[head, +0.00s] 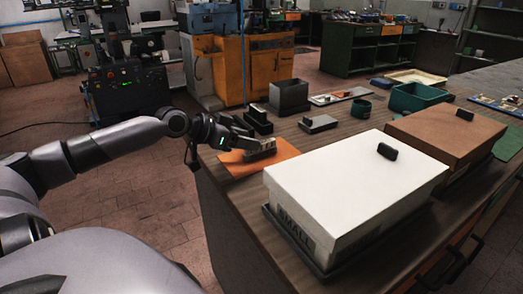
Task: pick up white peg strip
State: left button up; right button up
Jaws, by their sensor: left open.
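A small pale piece, which looks like the white peg strip (267,144), sits on a dark grey block (262,154) on the orange mat (236,168) at the table's left edge. My left gripper (247,141) reaches in from the left, open, with its fingers close beside the pale piece. The gripper partly hides the piece, and I cannot tell whether they touch. My right gripper is not in view.
A large white box (350,185) marked SMALL stands in front on a dark tray, with a brown box (445,130) behind it. Dark blocks (258,118), a grey block (318,124), a grey bin (289,95) and a green bin (415,97) stand farther back.

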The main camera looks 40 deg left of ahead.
pick_arm(q)
jog(key=shift+w+f, duration=0.2)
jog(key=shift+w, duration=0.1)
jog(key=shift+x, duration=2.55)
jog(key=shift+s+a+f, duration=0.1)
jog(key=shift+f, duration=0.1)
grip_shut()
